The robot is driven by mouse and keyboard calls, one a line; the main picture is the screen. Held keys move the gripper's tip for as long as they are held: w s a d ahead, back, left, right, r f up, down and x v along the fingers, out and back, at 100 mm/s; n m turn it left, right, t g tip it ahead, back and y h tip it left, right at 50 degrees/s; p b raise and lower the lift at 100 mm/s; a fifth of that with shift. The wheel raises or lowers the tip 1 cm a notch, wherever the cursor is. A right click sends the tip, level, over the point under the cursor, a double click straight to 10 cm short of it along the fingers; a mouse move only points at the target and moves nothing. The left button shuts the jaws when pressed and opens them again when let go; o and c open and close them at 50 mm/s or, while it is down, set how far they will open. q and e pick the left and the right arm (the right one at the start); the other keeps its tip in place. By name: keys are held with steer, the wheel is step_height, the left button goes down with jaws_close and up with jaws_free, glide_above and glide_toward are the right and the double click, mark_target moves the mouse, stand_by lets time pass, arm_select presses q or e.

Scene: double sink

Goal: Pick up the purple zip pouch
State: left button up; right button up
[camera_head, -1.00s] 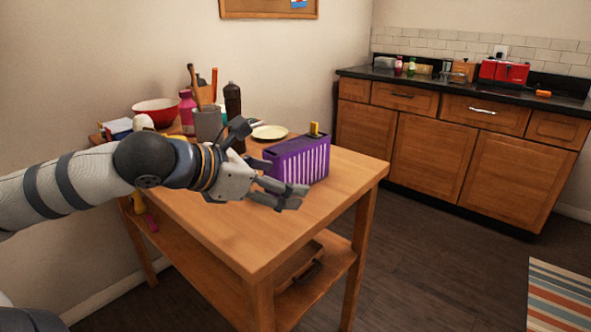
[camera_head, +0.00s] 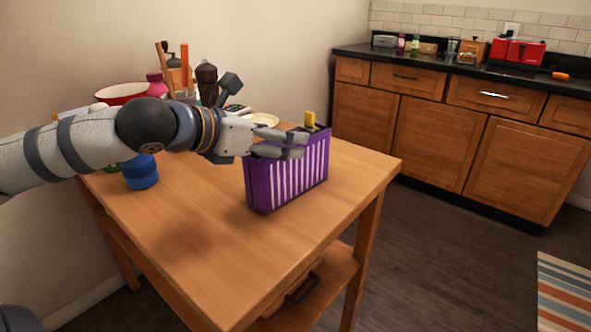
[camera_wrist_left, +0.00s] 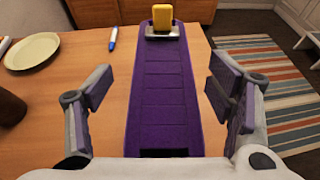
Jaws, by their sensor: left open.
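The purple zip pouch (camera_head: 288,178) stands upright on the wooden table in the head view, with white stripes on its side and a yellow tab (camera_head: 310,119) at its far end. In the left wrist view, the top of the pouch (camera_wrist_left: 162,90) runs lengthwise between the fingers, with the yellow tab (camera_wrist_left: 169,19) at the far end. My left gripper (camera_head: 285,144) is open and empty at the top of the near end of the pouch. Its fingers (camera_wrist_left: 161,90) are on either side of the pouch, with visible gaps. My right gripper is not in view.
The wooden table (camera_head: 215,255) is clear in front of the pouch. A blue container (camera_head: 141,172) stands to the left, below my left arm. A plate (camera_wrist_left: 32,52) and a blue pen (camera_wrist_left: 113,38) lie to the left of the pouch. Bottles and utensils stand behind my arm.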

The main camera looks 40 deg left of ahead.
arm_select(q)
steer(key=x, duration=0.3)
steer(key=shift+w+d+f+b, duration=0.1)
steer(key=shift+w+d+b, duration=0.05)
steer(key=shift+b, duration=0.2)
steer(key=c, duration=1.7)
